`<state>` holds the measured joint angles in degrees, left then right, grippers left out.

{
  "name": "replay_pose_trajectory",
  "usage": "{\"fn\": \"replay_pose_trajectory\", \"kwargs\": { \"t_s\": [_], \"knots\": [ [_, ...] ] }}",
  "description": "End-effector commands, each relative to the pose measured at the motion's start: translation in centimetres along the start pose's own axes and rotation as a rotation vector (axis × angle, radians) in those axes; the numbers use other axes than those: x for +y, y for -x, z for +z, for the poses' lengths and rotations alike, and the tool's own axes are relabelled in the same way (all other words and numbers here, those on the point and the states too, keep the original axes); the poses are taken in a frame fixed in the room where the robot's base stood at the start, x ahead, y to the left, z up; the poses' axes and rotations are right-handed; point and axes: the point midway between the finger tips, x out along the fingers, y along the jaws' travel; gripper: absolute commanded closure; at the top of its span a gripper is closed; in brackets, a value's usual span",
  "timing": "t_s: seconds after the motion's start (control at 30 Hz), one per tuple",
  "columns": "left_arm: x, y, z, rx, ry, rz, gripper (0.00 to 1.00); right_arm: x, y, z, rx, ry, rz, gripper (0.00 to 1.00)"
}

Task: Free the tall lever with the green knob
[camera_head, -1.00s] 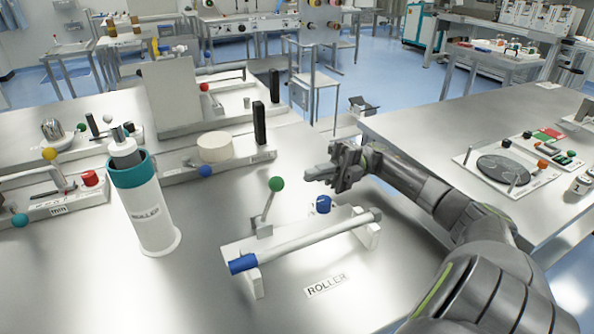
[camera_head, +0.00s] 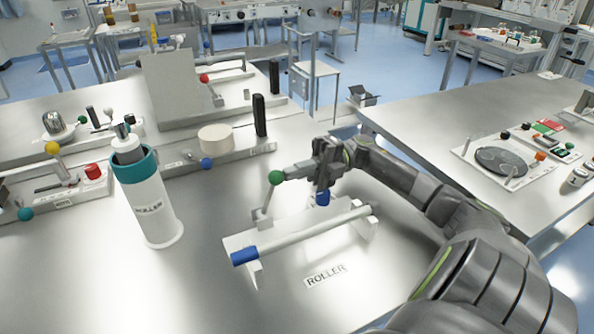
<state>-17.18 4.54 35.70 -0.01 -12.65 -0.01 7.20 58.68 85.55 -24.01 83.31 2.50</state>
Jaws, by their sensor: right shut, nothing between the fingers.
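The tall lever (camera_head: 267,203) with the green knob (camera_head: 276,177) stands upright, leaning slightly right, on the roller stand (camera_head: 240,243) in the middle of the near table. My right gripper (camera_head: 290,173) is shut and empty. Its fingertips are just right of the green knob; I cannot tell whether they touch it. A white roller (camera_head: 310,230) with a blue end (camera_head: 245,255) lies across the stand. A blue knob (camera_head: 322,199) shows just below my right gripper, partly hidden by it. My left gripper is not in view.
A tall white cylinder (camera_head: 155,205) with a teal collar stands left of the stand. Behind are fixtures with a blue ball (camera_head: 206,163), a cream disc (camera_head: 215,138) and a black post (camera_head: 260,115). The table front is clear around the ROLLER label (camera_head: 326,275).

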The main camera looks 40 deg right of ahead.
Motion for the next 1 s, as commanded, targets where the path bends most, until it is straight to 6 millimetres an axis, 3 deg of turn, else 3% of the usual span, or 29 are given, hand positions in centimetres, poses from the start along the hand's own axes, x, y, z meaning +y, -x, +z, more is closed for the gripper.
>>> {"fn": "replay_pose_trajectory", "kwargs": {
  "t_s": [0.53, 0.83, 1.0],
  "knots": [
    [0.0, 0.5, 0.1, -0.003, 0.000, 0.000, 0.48, 2.1, -4.5, 0.7, 0.003, -0.055, -0.394, 1.00],
    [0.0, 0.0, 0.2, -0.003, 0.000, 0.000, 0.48, 2.2, -7.1, 1.2, 0.002, -0.093, -0.614, 1.00],
    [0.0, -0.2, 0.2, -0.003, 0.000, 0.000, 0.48, 2.0, -8.0, 1.3, 0.000, -0.104, -0.639, 1.00]
  ]
}}
